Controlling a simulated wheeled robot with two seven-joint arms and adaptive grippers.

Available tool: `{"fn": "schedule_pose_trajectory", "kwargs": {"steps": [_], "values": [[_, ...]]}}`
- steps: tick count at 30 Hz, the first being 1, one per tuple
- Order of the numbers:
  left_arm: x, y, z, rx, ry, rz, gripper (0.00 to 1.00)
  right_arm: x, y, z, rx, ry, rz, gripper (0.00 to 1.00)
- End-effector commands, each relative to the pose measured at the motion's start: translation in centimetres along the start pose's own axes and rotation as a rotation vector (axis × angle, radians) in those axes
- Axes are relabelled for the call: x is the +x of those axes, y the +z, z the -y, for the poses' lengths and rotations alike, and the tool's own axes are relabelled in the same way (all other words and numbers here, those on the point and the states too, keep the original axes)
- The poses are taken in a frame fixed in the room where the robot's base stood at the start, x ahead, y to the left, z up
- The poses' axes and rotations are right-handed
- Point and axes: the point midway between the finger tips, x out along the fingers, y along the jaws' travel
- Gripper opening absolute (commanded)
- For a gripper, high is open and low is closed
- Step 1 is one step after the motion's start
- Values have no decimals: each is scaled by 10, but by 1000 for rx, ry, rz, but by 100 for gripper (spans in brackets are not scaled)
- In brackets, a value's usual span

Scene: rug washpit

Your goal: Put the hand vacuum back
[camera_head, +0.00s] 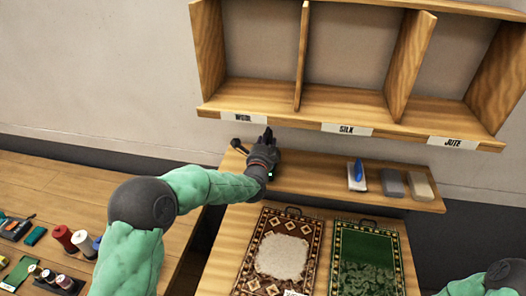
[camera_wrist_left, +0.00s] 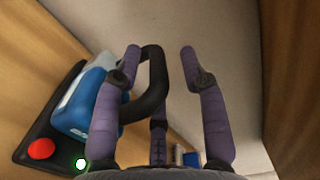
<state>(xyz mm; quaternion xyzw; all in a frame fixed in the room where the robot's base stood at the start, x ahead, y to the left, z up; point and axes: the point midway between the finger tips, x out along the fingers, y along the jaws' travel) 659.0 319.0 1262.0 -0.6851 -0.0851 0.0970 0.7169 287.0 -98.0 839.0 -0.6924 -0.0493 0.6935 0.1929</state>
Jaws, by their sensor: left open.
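The hand vacuum, a blue body (camera_wrist_left: 85,105) with a black loop handle (camera_wrist_left: 157,85), shows in the left wrist view. It sits on a black base with a red button (camera_wrist_left: 41,149) and a small lit green-white light (camera_wrist_left: 81,164). My left gripper (camera_wrist_left: 160,50) is open, its purple-grey fingers on either side of the handle; I cannot tell whether they touch it. In the head view the left gripper (camera_head: 266,137) is at the left end of the low wooden shelf and hides most of the vacuum. My right gripper is out of view; only part of that arm shows at lower right.
Above is a wooden cubby shelf (camera_head: 285,115) labelled wool, silk and jute. Below lie two patterned rugs (camera_head: 367,235). Thread spools (camera_head: 62,236) stand at left.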

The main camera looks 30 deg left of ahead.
Motion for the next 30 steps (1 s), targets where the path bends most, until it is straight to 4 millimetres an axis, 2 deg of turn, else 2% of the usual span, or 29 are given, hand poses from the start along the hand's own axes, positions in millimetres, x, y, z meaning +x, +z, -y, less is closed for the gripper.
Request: {"fn": "schedule_pose_trajectory", "kwargs": {"steps": [12, 18, 24, 30], "values": [[-71, 0, -1, 0, 0, -1, 42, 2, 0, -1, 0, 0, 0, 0], [-99, 0, 0, 0, 0, -1, 42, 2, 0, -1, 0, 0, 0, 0], [-112, 0, -1, 0, 1, 0, 42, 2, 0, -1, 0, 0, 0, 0], [-114, 0, -1, 0, 1, 0, 42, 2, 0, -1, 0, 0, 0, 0]]}}
